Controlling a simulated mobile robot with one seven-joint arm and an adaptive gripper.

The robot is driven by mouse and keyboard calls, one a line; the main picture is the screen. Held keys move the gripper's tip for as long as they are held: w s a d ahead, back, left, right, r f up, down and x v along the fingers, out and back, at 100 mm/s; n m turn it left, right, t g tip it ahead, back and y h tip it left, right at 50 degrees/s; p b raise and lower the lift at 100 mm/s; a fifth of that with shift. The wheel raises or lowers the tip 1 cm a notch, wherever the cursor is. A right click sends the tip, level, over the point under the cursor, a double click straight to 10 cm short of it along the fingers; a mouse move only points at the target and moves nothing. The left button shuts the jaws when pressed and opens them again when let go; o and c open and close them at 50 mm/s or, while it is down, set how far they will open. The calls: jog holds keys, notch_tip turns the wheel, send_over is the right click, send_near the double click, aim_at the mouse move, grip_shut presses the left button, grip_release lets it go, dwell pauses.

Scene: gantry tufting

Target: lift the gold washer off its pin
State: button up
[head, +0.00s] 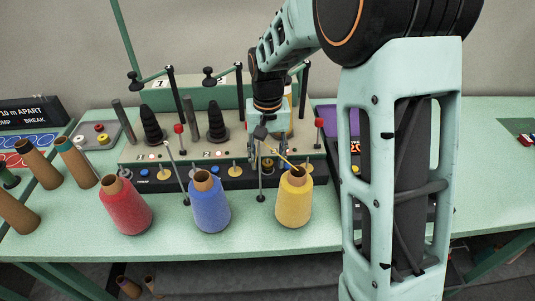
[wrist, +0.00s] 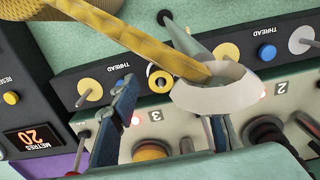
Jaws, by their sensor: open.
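A gold washer (wrist: 160,78) shows in the wrist view as a small ring with a dark centre on the black front panel. It lies between my fingers in the picture. It also shows in the head view (head: 267,163). My gripper (wrist: 168,100) is open, with one blue finger on each side of the washer. A large pale ring (wrist: 215,90) with yellow yarn partly covers the area beside the washer. Contact between fingers and washer cannot be told.
Yellow (head: 294,203), blue (head: 210,207) and red (head: 125,208) yarn cones stand in front of the panel. Another gold disc (wrist: 89,89) and a blue button (wrist: 122,82) sit nearby. A thin post (head: 261,180) stands close to my gripper.

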jog(key=shift+c, duration=0.5)
grip_shut()
notch_tip(320, 180, up, 8)
jog(key=p, duration=0.5)
jog(key=shift+f, duration=0.25)
dwell(0.5)
